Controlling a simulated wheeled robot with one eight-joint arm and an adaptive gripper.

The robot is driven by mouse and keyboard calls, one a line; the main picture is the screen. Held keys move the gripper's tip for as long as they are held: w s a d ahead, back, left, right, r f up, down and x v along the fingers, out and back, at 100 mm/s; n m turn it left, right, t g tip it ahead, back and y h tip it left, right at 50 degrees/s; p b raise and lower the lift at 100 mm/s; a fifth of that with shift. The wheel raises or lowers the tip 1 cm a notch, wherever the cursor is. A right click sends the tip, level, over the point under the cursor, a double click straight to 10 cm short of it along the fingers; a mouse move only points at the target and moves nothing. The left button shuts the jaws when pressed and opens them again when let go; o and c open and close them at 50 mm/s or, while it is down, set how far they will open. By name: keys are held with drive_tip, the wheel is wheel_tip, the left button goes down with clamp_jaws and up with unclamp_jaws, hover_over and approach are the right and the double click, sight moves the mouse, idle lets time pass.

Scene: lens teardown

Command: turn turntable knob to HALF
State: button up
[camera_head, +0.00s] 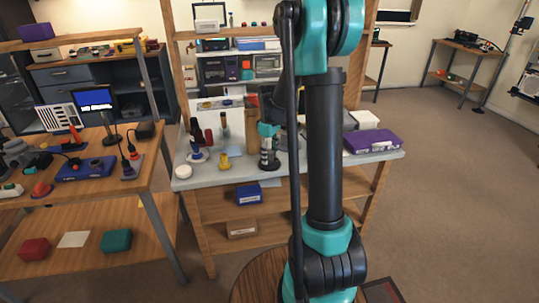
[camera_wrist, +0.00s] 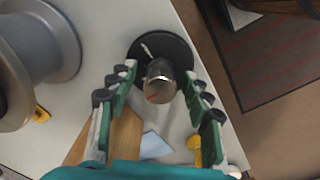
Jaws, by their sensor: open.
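A silver cylindrical knob (camera_wrist: 160,78) stands on a round black base (camera_wrist: 146,42) in the wrist view. A red mark shows on the knob's near side, and a short pale line lies on the base. No HALF label is legible. My gripper (camera_wrist: 160,72) is open, with one green and black finger on each side of the knob. A gap shows between each finger and the knob, so it does not appear gripped. In the head view, my arm hides part of the bench, and I cannot make out the knob there.
A large grey spool-shaped part (camera_wrist: 35,50) stands left of the knob. A yellow piece (camera_wrist: 194,150) and a bluish sheet (camera_wrist: 155,145) lie nearby. The bench edge runs close on the right, above a dark floor mat (camera_wrist: 265,60). A purple box (camera_head: 373,140) sits at the bench's right end.

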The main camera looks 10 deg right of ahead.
clamp_jaws()
idle(0.3)
drive_tip(key=shift+m, duration=0.3)
drive_tip(key=m, duration=0.3)
drive_tip(key=shift+m, duration=0.3)
drive_tip(key=m, duration=0.4)
drive_tip(key=shift+m, duration=0.3)
drive_tip(key=m, duration=0.4)
drive_tip(key=shift+m, duration=0.3)
drive_tip(key=m, duration=0.4)
drive_tip(key=shift+m, duration=0.3)
